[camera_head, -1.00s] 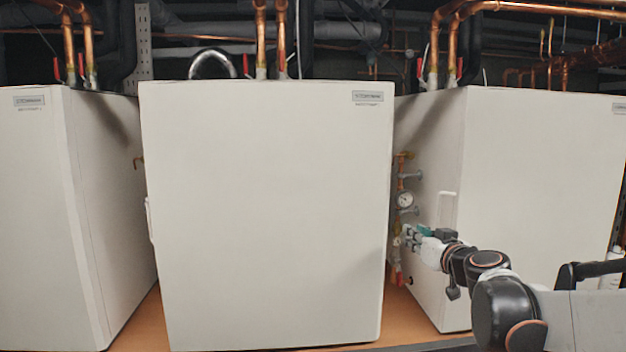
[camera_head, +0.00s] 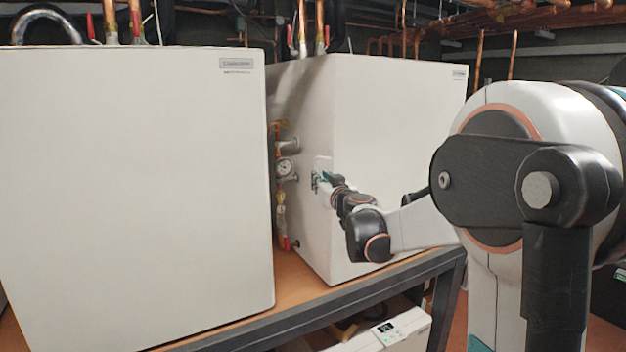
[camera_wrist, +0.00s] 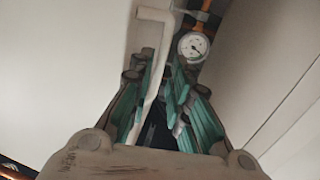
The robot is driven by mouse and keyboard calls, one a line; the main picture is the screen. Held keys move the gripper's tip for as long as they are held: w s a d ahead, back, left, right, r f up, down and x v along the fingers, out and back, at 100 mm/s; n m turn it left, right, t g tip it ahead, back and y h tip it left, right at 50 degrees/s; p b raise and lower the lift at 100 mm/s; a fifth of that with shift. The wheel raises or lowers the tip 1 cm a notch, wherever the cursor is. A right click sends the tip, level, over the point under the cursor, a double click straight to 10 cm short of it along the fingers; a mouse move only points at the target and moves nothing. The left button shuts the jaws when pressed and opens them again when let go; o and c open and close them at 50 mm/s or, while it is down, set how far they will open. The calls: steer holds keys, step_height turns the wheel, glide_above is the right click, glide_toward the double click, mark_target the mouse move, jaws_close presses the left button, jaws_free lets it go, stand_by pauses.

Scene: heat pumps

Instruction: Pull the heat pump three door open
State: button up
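Heat pump three appears to be the white cabinet (camera_head: 400,150) on the right in the head view. Its pale door handle (camera_head: 323,162) is at the near left edge of its front. My gripper (camera_head: 318,182) is at this handle, and the door looks flush with the cabinet. In the wrist view, the white handle (camera_wrist: 153,85) runs between the teal-padded fingers of my gripper (camera_wrist: 160,95). The fingers stand close on both sides of it. Whether both pads press on it is not clear.
A second white cabinet (camera_head: 140,190) fills the left. Between the cabinets are a pressure gauge (camera_head: 284,168) and copper piping, close to my gripper; the gauge also shows in the wrist view (camera_wrist: 193,46). A dark metal bench frame (camera_head: 340,305) runs below.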

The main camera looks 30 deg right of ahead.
steer(key=shift+w+d, duration=0.2)
steer(key=shift+w, duration=1.15)
steer(key=shift+c, duration=0.3)
jaws_close()
steer(key=shift+s, duration=0.1)
